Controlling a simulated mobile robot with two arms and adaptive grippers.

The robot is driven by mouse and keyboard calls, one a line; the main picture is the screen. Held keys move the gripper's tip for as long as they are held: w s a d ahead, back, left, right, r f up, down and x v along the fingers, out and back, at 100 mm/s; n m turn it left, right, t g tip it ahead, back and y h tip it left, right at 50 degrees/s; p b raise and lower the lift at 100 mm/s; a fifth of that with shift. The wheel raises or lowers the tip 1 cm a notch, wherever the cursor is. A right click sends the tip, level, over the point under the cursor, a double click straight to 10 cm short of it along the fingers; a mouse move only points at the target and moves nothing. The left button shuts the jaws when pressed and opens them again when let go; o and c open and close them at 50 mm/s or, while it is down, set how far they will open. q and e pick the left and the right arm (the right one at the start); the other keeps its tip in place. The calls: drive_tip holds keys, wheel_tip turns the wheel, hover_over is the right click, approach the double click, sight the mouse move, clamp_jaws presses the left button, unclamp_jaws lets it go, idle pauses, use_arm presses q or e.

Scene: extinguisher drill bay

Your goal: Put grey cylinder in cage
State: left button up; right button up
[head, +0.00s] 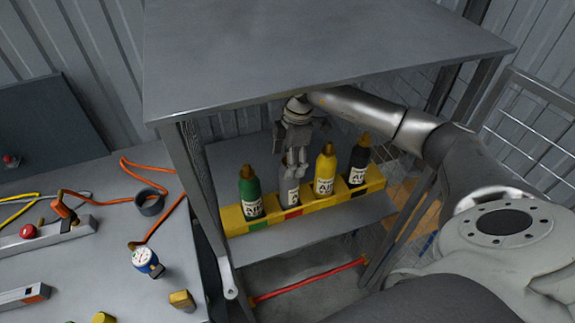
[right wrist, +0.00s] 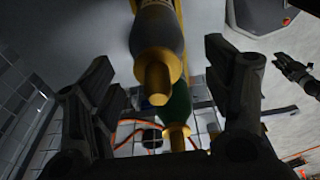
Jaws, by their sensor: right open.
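The grey cylinder (head: 289,194) stands upright in a yellow rack (head: 275,217), between the green cylinder (head: 250,195) and the yellow cylinder (head: 325,170). My right gripper (head: 293,165) reaches in under the cage's top and hangs over the grey cylinder, hiding its valve in the head view. In the right wrist view the grey cylinder (right wrist: 157,40) with its brass valve shows between the open fingers of my right gripper (right wrist: 160,75), and they appear clear of it. A dark gripper-like shape at that view's right edge may be my left gripper (right wrist: 295,72).
A black cylinder (head: 359,162) stands at the rack's right end. The frame's metal top (head: 320,45) and posts close in around the shelf. A red bar (head: 310,280) runs low in front. The left bench (head: 100,240) holds orange hose, a blue gauge and tools.

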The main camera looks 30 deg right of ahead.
drive_tip(key=shift+s+d+r+b, duration=0.1)
drive_tip(key=shift+d+r+b, duration=0.1)
drive_tip(key=shift+r, duration=0.65)
drive_tip(key=shift+d+r+b, duration=0.1)
drive_tip(key=shift+r+b, duration=0.05)
drive_tip(key=shift+r, duration=0.75)
drive_tip(key=shift+s+d+r+b, duration=0.1)
drive_tip(key=shift+r+b, duration=0.1)
drive_tip(key=shift+r, duration=0.65)
